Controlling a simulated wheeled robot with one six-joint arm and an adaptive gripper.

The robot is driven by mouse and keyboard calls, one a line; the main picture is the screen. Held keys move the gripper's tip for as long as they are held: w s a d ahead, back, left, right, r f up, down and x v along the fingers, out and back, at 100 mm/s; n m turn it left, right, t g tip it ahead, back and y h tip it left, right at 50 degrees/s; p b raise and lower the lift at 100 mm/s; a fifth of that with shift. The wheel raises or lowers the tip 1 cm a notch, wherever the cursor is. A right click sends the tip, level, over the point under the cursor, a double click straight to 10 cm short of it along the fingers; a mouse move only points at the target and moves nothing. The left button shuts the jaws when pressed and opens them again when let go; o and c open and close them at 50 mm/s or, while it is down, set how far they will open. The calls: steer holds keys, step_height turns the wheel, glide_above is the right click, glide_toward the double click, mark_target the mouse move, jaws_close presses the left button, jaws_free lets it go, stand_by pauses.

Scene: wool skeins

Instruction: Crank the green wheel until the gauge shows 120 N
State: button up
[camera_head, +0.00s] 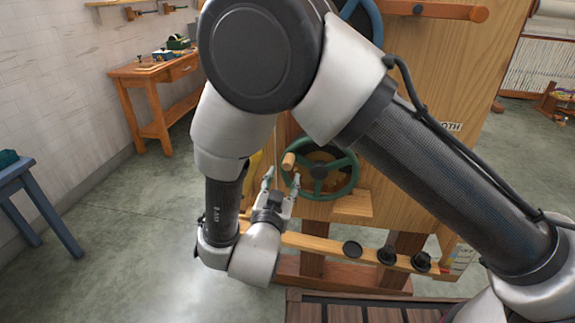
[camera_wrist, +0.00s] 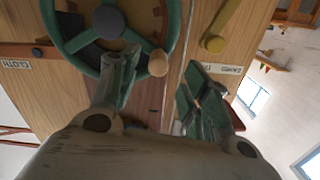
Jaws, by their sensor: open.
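The green wheel (camera_head: 352,180) is mounted on the wooden machine's face, with a pale wooden crank knob (camera_head: 289,160) at its upper left. My gripper (camera_head: 281,181) is open, its fingers pointing up toward the knob from just below. In the wrist view the wheel (camera_wrist: 168,22) fills the upper left. The knob (camera_wrist: 158,65) shows between the two spread fingertips of my gripper (camera_wrist: 156,72), just beyond them. I cannot tell whether either finger touches the knob or rim. No gauge face is readable; my arm hides part of the machine.
A blue wheel (camera_head: 372,18) sits higher on the machine. A yellow lever (camera_wrist: 226,22) stands beside the green wheel in the wrist view. A wooden rail with black knobs (camera_head: 387,255) runs below. A workbench (camera_head: 150,72) and blue stool (camera_head: 20,172) stand left; the floor between is clear.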

mark_target(289, 166)
steer(key=shift+w+d+r, duration=0.1)
steer(key=shift+w+r, duration=0.15)
steer(key=shift+w, duration=0.1)
steer(key=w, duration=0.7)
steer(key=shift+d, duration=0.25)
jaws_close()
steer(key=shift+d+r+m, duration=0.35)
steer(key=shift+r+m, duration=0.15)
steer(key=shift+m, duration=0.2)
